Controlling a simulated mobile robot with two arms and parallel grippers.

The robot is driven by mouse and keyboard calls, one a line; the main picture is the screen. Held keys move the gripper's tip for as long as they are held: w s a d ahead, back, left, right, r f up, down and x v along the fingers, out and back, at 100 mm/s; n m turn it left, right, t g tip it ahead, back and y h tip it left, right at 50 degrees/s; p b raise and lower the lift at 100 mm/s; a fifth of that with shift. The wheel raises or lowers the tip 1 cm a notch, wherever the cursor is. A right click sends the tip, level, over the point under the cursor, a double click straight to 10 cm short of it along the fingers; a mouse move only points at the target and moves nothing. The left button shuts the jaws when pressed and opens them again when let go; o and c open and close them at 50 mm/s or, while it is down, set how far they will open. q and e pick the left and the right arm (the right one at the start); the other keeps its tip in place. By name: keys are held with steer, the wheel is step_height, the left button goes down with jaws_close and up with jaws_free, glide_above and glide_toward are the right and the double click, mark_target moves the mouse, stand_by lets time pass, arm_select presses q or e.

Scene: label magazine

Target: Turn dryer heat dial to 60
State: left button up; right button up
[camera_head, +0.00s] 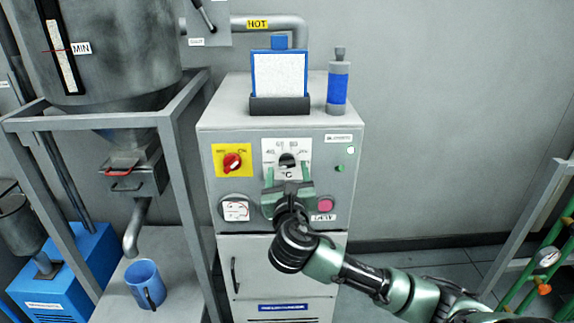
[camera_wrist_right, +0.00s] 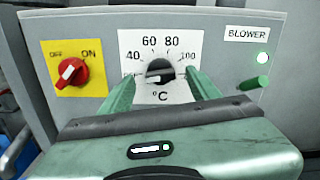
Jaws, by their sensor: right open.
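The heat dial (camera_wrist_right: 159,71) is a black round knob on a white scale plate (camera_wrist_right: 137,43) marked 40, 60, 80 and 100 with °C below. A pale mark on the knob points left, toward the 40 side. In the head view the dial (camera_head: 288,160) sits high on the front of the grey dryer cabinet (camera_head: 225,123). My right gripper (camera_head: 288,174) is open in front of it. In the right wrist view its two green fingers stand either side of the knob, with gaps showing. Whether the tips are level with the knob I cannot tell. My left gripper is out of view.
Left of the dial is a red OFF/ON switch (camera_wrist_right: 72,72) on a yellow plate. A red button (camera_head: 325,204) is lower right. A blue mug (camera_head: 144,280) stands at left.

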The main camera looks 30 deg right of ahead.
mark_target(287, 163)
steer(key=shift+x, duration=1.45)
jaws_close()
